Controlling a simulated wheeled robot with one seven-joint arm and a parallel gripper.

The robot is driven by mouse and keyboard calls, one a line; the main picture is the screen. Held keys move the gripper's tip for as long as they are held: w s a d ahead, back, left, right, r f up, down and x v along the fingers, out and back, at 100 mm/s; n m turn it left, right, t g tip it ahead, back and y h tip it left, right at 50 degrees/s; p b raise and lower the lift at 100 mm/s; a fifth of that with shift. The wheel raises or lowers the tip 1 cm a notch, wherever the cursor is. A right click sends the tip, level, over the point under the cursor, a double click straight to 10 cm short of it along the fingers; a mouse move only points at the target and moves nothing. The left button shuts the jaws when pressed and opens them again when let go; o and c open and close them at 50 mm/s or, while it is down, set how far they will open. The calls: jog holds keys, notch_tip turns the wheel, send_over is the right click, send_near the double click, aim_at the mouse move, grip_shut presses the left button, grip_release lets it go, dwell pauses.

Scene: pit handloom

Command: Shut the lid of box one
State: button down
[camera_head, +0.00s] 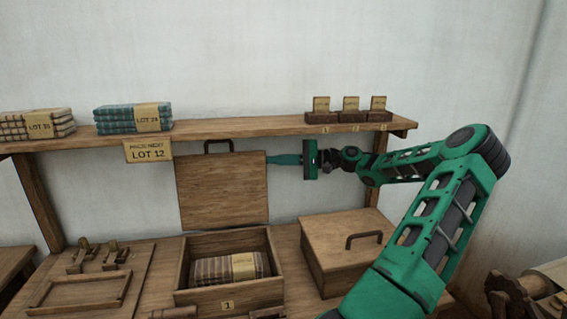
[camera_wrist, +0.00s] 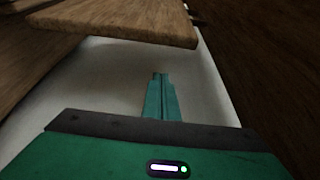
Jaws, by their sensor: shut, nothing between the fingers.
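Box one (camera_head: 182,275) is a wooden box with a "1" tag (camera_head: 228,305) on its front. Its lid (camera_head: 222,195) stands upright at the back, open, with a dark handle (camera_head: 218,146) at its top edge. A folded striped cloth bundle (camera_head: 225,269) lies inside. My green gripper (camera_head: 270,160) is shut and empty, its fingertips at the upper right edge of the lid in the head view. I cannot tell whether they touch the lid or reach behind it. In the wrist view the closed fingers (camera_wrist: 160,76) point ahead, between wooden surfaces.
A wall shelf (camera_head: 240,127) runs just above the gripper, carrying cloth stacks (camera_head: 133,118) and small card holders (camera_head: 350,113). A second box (camera_head: 345,250), shut, stands to the right of box one. A tray (camera_head: 85,290) and wooden tools lie at left.

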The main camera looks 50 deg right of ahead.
jog(key=shift+s+a+r, duration=0.2)
jog(key=shift+s+a, duration=0.35)
jog(key=shift+a, duration=0.25)
jog(key=shift+s+a+r, duration=0.15)
jog(key=shift+s+a, duration=0.35)
jog(key=shift+a, duration=0.25)
jog(key=shift+s, duration=0.15)
